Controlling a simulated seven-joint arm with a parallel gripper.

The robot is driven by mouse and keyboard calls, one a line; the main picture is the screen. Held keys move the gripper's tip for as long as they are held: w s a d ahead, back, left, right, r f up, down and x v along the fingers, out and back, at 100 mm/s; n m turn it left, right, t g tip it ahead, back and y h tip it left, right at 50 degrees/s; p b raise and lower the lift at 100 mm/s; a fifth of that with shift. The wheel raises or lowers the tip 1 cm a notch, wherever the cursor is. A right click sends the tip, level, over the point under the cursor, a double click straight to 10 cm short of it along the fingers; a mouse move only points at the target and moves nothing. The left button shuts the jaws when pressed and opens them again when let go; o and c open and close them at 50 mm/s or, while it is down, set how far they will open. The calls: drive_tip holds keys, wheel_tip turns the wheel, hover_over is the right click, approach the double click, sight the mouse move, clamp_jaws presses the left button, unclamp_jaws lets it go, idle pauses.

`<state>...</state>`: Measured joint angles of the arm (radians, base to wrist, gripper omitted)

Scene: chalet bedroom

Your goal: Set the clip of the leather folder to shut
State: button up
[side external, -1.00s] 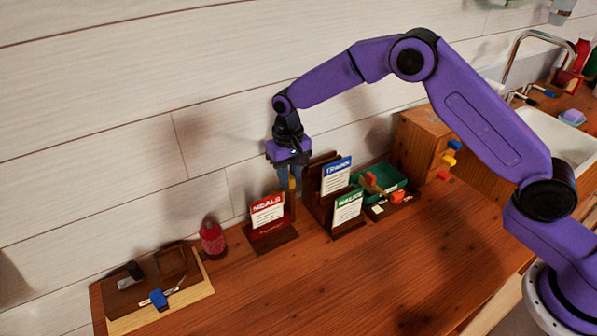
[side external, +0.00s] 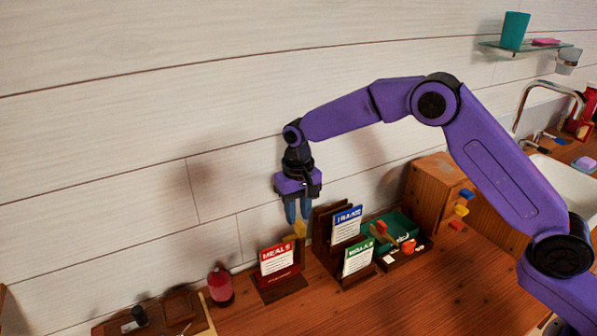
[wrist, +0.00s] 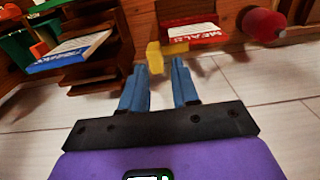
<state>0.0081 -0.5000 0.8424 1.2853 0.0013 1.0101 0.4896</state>
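My gripper (side external: 298,220) is over the back of the red MEALS card stand (side external: 279,276). In the wrist view my gripper (wrist: 160,67) has its two blue fingers apart, with nothing clearly held. A yellow piece (side external: 300,229) at the back of the stand is just below the fingertips; it also shows in the wrist view (wrist: 155,58), close to them, and I cannot tell whether they touch. No thing is clearly a leather folder. Dark brown flat pieces (side external: 176,306) lie on a board at the lower left, partly cut off; any clip there is hard to make out.
A red bottle (side external: 220,286) stands left of the MEALS stand. Right of it are a wooden rack with blue and green cards (side external: 357,260), a green tray (side external: 398,224) and a wooden box (side external: 432,190). The front of the desk is clear. A white plank wall is behind.

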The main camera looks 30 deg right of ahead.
sight(298, 224)
wheel_tip(298, 224, up, 13)
idle(0.3)
drive_tip(key=shift+d+r, duration=0.1)
idle(0.4)
drive_tip(key=s+d+r+n, duration=0.1)
drive_tip(key=s+d+n, duration=0.15)
drive_tip(key=s, duration=0.75)
drive_tip(key=s+d+n, duration=0.2)
drive_tip(key=s+n, duration=0.2)
drive_tip(key=s, duration=0.6)
drive_tip(key=s+d+f+n, duration=0.2)
drive_tip(key=s+d, duration=0.4)
drive_tip(key=s, duration=0.3)
drive_tip(key=s+d+f+n, duration=0.2)
drive_tip(key=s+d+n, duration=0.2)
drive_tip(key=s, duration=0.6)
drive_tip(key=shift+d+f, duration=0.35)
drive_tip(key=shift+d, duration=0.9)
